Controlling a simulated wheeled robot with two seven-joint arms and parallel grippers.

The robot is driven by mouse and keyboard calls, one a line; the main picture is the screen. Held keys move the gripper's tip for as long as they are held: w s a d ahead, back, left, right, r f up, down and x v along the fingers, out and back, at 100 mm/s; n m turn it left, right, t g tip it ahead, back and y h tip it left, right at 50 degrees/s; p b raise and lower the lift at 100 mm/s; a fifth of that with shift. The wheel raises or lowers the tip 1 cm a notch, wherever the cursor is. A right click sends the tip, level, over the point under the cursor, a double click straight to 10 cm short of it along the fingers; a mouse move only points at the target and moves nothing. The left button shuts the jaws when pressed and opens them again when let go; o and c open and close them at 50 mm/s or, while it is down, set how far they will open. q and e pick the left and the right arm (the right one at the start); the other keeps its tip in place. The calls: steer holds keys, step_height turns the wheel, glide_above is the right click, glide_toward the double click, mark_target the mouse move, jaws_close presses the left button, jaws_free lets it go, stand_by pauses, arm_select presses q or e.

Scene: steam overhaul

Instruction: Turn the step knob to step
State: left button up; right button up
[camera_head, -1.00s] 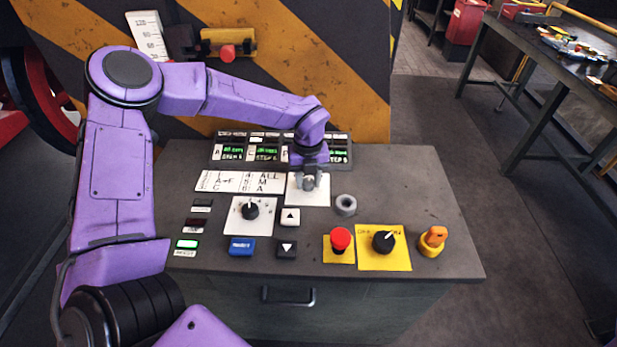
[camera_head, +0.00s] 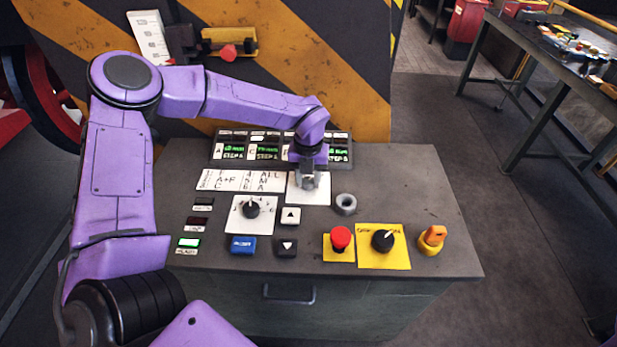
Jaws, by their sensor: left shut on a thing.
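My left gripper (camera_head: 307,183) points down at a white plate (camera_head: 318,194) in the back middle of the grey console. It is shut on a small knob there, and its fingers hide most of that knob. I take this to be the step knob, but I cannot read its label or setting. Another black knob (camera_head: 251,209) with a white pointer stands on a white marked plate to the left, apart from the gripper. A display panel (camera_head: 233,152) with green lit text, including "STEP" lines, stands behind the gripper. My right gripper is not in view.
A red mushroom button (camera_head: 340,239), a black knob on a yellow plate (camera_head: 383,241) and an orange switch (camera_head: 432,239) stand front right. The console's right rear is clear.

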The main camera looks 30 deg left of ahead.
mark_target(309, 181)
arm_select(q)
steer(key=o, duration=1)
steer(key=shift+o, duration=0.2)
step_height(309, 181, up, 11)
steer(key=b, duration=0.2)
steer(key=shift+f, duration=0.2)
